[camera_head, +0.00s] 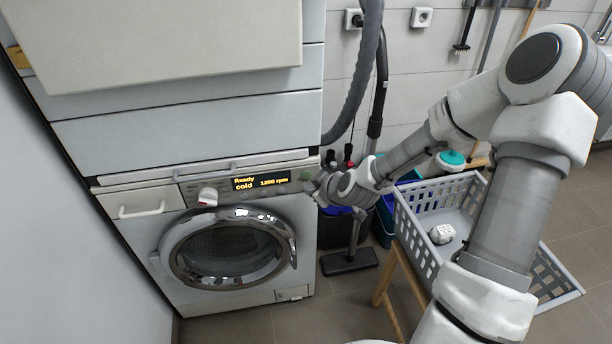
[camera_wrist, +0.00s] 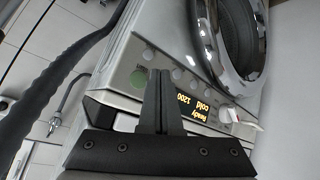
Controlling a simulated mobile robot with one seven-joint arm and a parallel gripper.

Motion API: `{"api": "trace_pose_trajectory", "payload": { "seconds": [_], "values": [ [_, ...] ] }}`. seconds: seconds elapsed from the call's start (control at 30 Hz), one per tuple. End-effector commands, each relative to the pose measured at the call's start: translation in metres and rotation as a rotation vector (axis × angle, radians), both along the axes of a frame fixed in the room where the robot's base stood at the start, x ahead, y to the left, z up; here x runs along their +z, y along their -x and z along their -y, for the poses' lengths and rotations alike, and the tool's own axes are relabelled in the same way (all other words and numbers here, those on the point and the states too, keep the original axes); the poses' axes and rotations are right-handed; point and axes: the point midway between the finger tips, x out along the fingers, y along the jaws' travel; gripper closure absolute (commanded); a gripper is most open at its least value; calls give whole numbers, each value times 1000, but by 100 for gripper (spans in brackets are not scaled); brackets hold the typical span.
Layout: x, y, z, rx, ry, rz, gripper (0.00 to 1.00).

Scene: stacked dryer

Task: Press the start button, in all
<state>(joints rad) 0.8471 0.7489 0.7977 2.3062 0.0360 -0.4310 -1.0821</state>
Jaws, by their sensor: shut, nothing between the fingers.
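The washing machine (camera_head: 225,290) stands at the left, its round door shut, its display (camera_head: 260,182) reading "Ready", "cold" and "1200 rpm". In the wrist view the display (camera_wrist: 195,109) appears turned over. A round green button (camera_wrist: 138,77) sits at the end of the control panel, beside several pale round buttons (camera_wrist: 148,54); I take the green one for the start button. My gripper (camera_head: 316,192) is at the panel's right end. In the wrist view its closed fingertips (camera_wrist: 160,72) are empty and appear just right of the green button. Whether they touch the panel cannot be told.
A grey hose (camera_head: 367,75) hangs right of the machine. A vacuum floor head (camera_head: 349,261) lies on the floor. A grey laundry basket (camera_head: 412,225) on a wooden stool stands under my arm. A pale unit (camera_head: 190,118) is stacked above the machine.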

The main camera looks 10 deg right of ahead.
Motion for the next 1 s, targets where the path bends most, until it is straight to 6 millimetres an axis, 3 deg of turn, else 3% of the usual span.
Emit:
{"api": "trace_pose_trajectory", "payload": {
  "seconds": [0.3,1.0],
  "values": [
    [-1,-25,0,0,0,0,100],
    [0,-27,0,-1,-1,0,100]
  ]
}}
